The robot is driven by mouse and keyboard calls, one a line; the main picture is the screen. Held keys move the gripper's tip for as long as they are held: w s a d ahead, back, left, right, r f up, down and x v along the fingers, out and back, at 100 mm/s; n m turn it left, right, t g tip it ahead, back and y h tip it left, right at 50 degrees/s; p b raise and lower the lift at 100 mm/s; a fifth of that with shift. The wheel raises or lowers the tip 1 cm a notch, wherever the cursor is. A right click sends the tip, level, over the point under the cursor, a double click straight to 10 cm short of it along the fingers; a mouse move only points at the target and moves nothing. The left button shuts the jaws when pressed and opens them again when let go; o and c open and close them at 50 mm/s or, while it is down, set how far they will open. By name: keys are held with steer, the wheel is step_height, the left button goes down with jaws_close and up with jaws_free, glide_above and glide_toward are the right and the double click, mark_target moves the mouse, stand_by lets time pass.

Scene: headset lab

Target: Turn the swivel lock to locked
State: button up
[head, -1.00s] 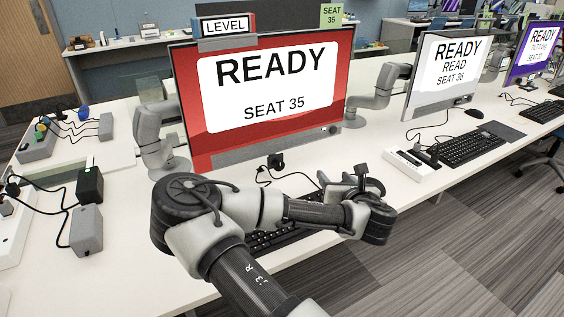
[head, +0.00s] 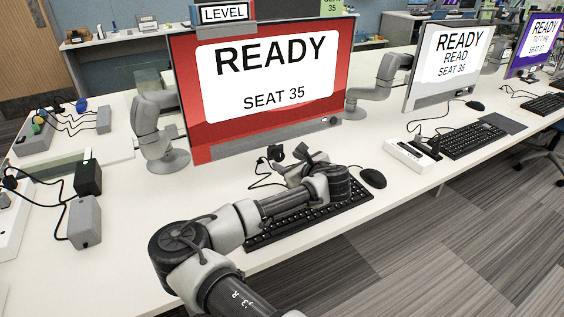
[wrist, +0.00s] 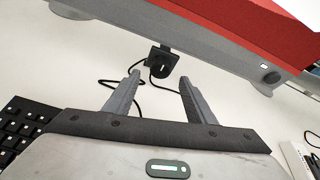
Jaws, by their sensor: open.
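The red-framed monitor (head: 255,134) reads READY, SEAT 35. A small black block (head: 275,153) with a white mark and a cable is in front of its lower edge; it also shows in the wrist view (wrist: 163,60). A dark round knob (head: 334,121) is at the monitor's lower right corner, and also in the wrist view (wrist: 271,77). I cannot tell for sure which of these is the swivel lock. My gripper (wrist: 160,78) is open and empty. Its fingers point toward the black block, which appears just beyond and between the tips, apart from them.
A keyboard (head: 262,236) lies under my forearm, and a mouse (head: 372,178) is right of my gripper. A white strip (head: 408,156) and the Seat 36 monitor (head: 444,66) are farther right. Black and grey boxes (head: 85,222) with cables are at left.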

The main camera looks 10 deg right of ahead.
mark_target(280, 157)
steer(key=shift+b+x, duration=0.4)
steer(key=shift+x, duration=2.25)
steer(key=c, duration=1)
steer(key=shift+c, duration=0.2)
